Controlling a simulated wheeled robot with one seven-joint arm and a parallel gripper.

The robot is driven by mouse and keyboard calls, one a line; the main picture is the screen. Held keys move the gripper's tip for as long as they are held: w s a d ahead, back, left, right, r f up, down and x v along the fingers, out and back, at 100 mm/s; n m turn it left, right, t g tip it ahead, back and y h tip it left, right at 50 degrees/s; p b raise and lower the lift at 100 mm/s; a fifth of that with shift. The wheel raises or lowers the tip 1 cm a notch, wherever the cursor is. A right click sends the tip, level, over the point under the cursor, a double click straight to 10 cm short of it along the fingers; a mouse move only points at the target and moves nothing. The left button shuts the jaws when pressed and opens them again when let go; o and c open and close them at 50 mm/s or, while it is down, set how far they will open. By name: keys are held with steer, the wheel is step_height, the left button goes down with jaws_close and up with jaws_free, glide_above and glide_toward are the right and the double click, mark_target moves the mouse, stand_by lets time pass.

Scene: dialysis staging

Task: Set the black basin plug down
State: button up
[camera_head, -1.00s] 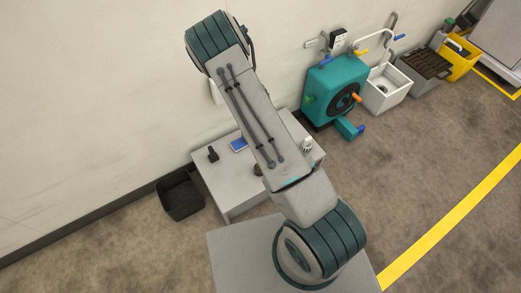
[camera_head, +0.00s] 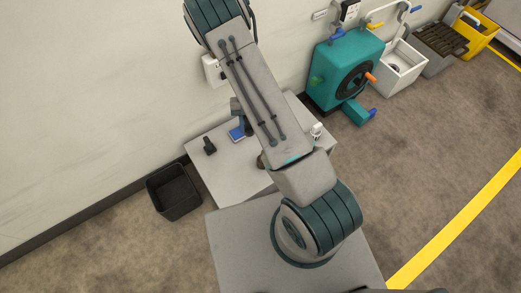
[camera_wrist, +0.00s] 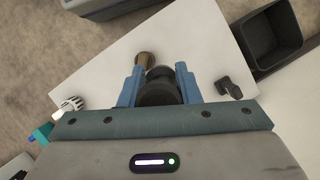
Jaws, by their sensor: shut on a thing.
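In the wrist view my gripper (camera_wrist: 160,84) has its two blue fingers shut on the black basin plug (camera_wrist: 159,93), a dark round piece between them. The gripper is over the pale table (camera_wrist: 105,80), which also shows in the head view (camera_head: 240,178). I cannot tell whether the plug touches the table or hangs above it. In the head view my arm hides the plug and most of the gripper; only a bit of the gripper's blue and dark end shows left of the arm.
A black bin (camera_head: 173,193) stands left on the floor. A teal machine (camera_head: 343,72) is at right.

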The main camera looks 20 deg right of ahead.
steer(key=w+a+f+m+y+b, duration=0.1)
steer(key=a+f+m+b, duration=0.1)
steer(key=f+b, duration=0.55)
steer(key=w+a+f+m+b, duration=0.1)
steer(key=w+f+b, duration=0.1)
steer(key=f+b, duration=0.6)
steer(key=b, duration=0.8)
glide_above(232, 175)
steer(key=s, duration=0.4)
steer(key=shift+t, duration=0.3)
steer(key=shift+w+d+f, duration=0.1)
steer(key=shift+f, duration=4.95)
steer(key=shift+f, duration=0.2)
steer(key=o, duration=1)
steer(key=shift+r, duration=0.15)
